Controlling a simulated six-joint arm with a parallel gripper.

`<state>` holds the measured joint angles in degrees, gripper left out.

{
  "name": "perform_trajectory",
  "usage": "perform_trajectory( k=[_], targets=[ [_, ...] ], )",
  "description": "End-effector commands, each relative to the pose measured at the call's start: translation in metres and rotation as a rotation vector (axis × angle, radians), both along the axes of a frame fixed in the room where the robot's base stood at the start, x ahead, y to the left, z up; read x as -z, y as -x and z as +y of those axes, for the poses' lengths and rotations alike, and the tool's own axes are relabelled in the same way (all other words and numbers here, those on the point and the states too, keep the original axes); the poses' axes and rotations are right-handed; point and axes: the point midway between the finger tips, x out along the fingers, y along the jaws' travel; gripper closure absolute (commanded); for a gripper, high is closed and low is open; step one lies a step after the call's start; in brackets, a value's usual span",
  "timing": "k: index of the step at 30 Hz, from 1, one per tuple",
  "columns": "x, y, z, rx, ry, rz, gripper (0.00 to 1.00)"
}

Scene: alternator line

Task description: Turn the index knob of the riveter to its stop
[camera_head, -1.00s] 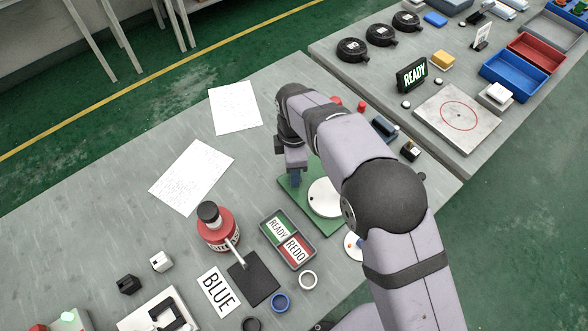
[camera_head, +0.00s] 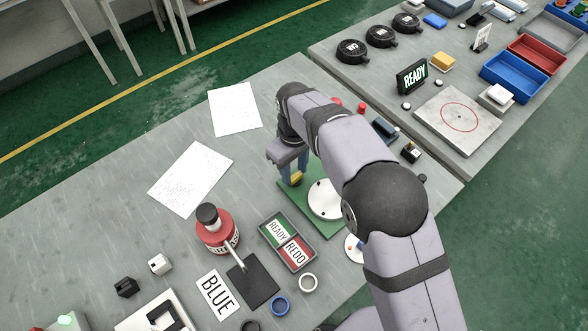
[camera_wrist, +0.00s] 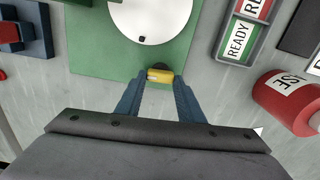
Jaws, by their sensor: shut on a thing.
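The riveter has a green base plate (camera_head: 299,211) with a round white disc (camera_head: 325,200) on it; in the wrist view the base (camera_wrist: 90,50) and disc (camera_wrist: 150,18) are at the top. A yellow knob (camera_wrist: 161,75) with a dark part sits at the base's near edge in the wrist view; it also shows small in the head view (camera_head: 297,178). A small black mark sits on the disc's rim near the knob. My arm hides part of the riveter in the head view.
A READY/REDO tray (camera_head: 288,243) and a red bottle (camera_head: 217,236) stand left of the riveter in the head view. White sheets (camera_head: 234,109) lie behind. A red-and-blue block (camera_wrist: 20,30) is at the wrist view's upper left. The bench between them is clear.

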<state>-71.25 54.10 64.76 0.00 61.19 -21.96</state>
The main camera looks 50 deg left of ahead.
Motion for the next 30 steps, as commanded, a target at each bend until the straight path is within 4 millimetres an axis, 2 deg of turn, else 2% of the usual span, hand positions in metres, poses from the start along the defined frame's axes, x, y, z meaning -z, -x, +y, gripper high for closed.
perform_trajectory(
  k=[30],
  targets=[
    [-0.0018, -0.0047, -0.0008, 0.966, -0.004, -0.001, 0.88]
  ],
)
